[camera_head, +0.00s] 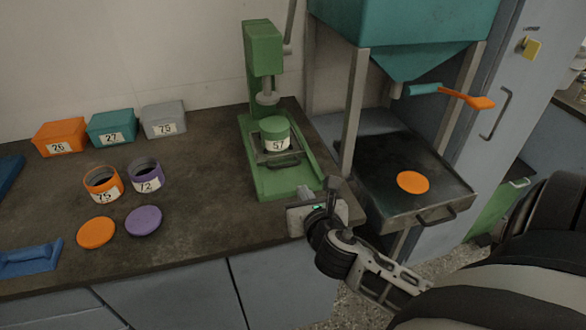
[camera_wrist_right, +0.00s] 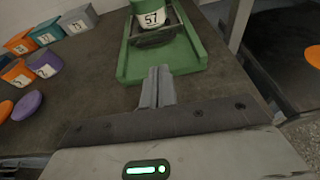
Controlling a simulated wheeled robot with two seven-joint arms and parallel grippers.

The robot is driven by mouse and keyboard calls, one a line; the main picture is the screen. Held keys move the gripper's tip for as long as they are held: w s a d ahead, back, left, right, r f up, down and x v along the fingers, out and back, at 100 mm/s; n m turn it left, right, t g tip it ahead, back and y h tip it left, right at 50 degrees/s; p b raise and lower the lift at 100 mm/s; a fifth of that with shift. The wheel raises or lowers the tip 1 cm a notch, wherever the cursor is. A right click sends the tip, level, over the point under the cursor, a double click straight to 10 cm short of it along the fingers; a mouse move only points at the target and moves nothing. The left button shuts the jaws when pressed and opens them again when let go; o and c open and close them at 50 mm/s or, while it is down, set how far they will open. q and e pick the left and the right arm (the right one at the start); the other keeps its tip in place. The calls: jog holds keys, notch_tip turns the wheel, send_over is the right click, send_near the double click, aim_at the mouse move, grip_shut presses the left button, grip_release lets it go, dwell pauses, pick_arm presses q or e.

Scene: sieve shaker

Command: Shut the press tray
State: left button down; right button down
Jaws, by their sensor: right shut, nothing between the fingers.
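The green press (camera_head: 263,60) stands on the dark counter. Its tray (camera_head: 280,159), a dark plate with a front handle, carries a green-lidded jar marked 57 (camera_head: 275,138) below the plunger. The tray and jar also show at the top of the right wrist view, where the tray (camera_wrist_right: 158,39) is over the green base (camera_wrist_right: 180,68). My right gripper (camera_head: 306,190) is shut and empty, just in front of the press base's front end. In the right wrist view its fingers (camera_wrist_right: 157,82) are together and point toward the tray, apart from it. My left gripper is not in view.
Orange, teal and grey boxes (camera_head: 111,127) stand at the back left. Open orange (camera_head: 103,190) and purple (camera_head: 147,180) jars stand left of the press, with their lids in front. A teal hopper (camera_head: 410,45) on metal legs is at the right, above a dark tray with an orange disc (camera_head: 412,182).

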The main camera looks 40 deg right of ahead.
aim_at(289, 182)
jog(key=shift+w+r+g+y, duration=0.25)
jog(key=shift+w+g+y, duration=0.05)
jog(key=shift+w, duration=0.35)
jog(key=x, duration=0.9)
jog(key=shift+w+f+b, duration=0.15)
jog(key=shift+f+b, duration=0.05)
jog(key=shift+b, duration=0.1)
jog(key=shift+w+d+f, duration=0.1)
jog(key=shift+w+d, duration=0.05)
jog(key=shift+w, duration=0.05)
